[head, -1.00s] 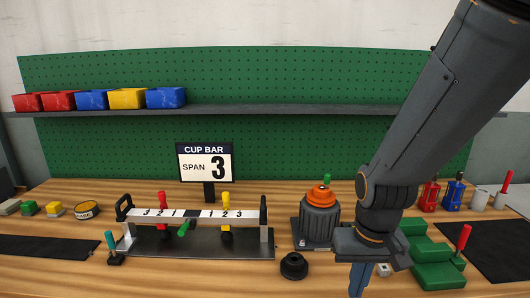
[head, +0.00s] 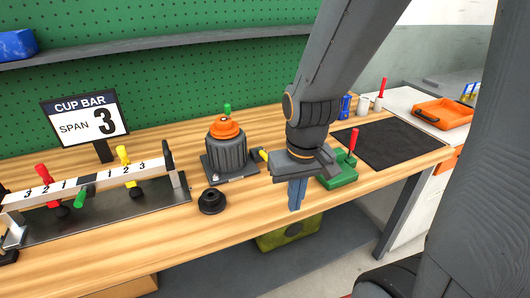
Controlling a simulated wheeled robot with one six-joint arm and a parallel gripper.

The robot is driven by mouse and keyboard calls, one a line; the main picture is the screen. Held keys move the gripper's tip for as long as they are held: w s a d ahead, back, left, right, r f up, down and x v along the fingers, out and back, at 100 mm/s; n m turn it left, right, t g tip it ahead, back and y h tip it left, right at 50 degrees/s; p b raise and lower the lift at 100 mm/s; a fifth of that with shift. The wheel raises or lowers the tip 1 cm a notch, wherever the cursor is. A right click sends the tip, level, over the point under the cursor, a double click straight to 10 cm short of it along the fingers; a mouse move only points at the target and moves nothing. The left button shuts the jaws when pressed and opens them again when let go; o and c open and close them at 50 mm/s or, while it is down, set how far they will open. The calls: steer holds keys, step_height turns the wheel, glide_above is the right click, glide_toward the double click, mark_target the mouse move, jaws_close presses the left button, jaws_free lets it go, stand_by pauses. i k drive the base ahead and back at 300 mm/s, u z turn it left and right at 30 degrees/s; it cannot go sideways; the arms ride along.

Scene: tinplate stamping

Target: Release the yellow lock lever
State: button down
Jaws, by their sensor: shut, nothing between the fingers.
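A small yellow lever end (head: 263,155) shows at the right side of the grey ribbed housing (head: 227,155) with the orange top. Part of this lever may be hidden behind my gripper. My gripper (head: 297,208) points down just right of and in front of it, its blue-grey fingers together and empty. I cannot tell whether it touches anything. I cannot tell from the picture which yellow part is the lock lever.
A black round knob-like part (head: 212,201) sits in front of the housing. A green block (head: 338,180) with a red handle is right of my gripper. A dark mat (head: 390,145) lies clear further right. The sign (head: 86,118) reads SPAN 3.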

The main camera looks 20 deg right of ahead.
mark_target(264, 156)
steer(key=z, duration=1.95)
steer(key=k, duration=1.4)
steer(key=u, duration=1.55)
steer(key=i, duration=0.5)
steer(key=u, duration=0.05)
